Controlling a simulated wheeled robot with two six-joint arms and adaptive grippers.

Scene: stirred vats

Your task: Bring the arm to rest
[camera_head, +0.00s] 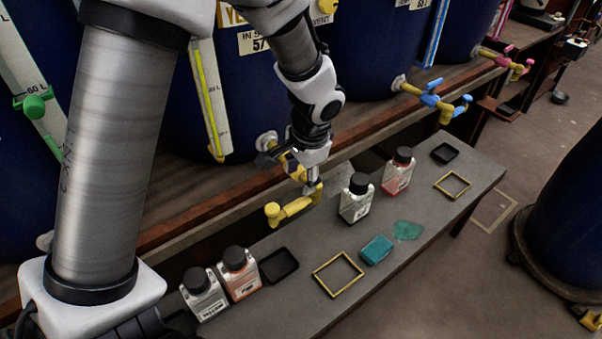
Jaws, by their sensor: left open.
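My left arm comes in from the left and reaches across the top of the view. Its gripper (272,158) is open, at the front of a dark blue vat, close by the yellow tap (292,208). The wrist hides the upper part of this tap, and I cannot tell whether the fingers touch it. Nothing shows between the fingers. My right gripper is not in view.
The grey bench below holds black-capped bottles (356,200), a teal block (377,250), yellow square frames (337,274) and black trays (278,266). A blue-handled tap (430,99) is further right. Floor (490,270) is open right of the bench.

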